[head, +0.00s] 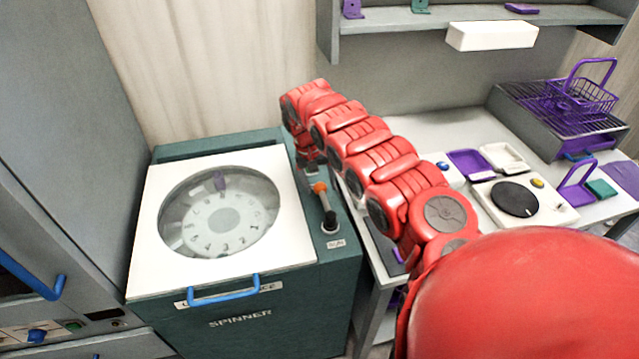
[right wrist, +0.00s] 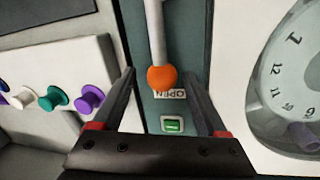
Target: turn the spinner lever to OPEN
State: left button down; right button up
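The spinner (head: 245,315) is a dark teal cabinet with a white lid and a round window, at left in the head view. Its lever, a metal shaft with an orange knob (head: 319,187), stands right of the lid and points away from the RUN label (head: 336,243). In the right wrist view the orange knob (right wrist: 162,78) lies beside an upside-down OPEN label (right wrist: 172,94), partly covering it. My right gripper (right wrist: 160,72) is open, its fingers on either side of the knob with gaps. In the head view it is small and partly hidden by my arm. My left gripper is not in view.
A green light (right wrist: 172,125) sits by the OPEN label. Coloured knobs on a white panel, including a purple one (right wrist: 89,98), lie left in the wrist view. Right of the spinner, a bench holds a black round plate (head: 515,198) and a purple basket (head: 582,97). A shelf (head: 400,22) hangs above.

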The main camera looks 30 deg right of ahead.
notch_tip(320, 180, up, 17)
jog(key=w+a, duration=0.1)
jog(key=a, duration=0.2)
jog(key=shift+w, duration=0.4)
dwell(0.3)
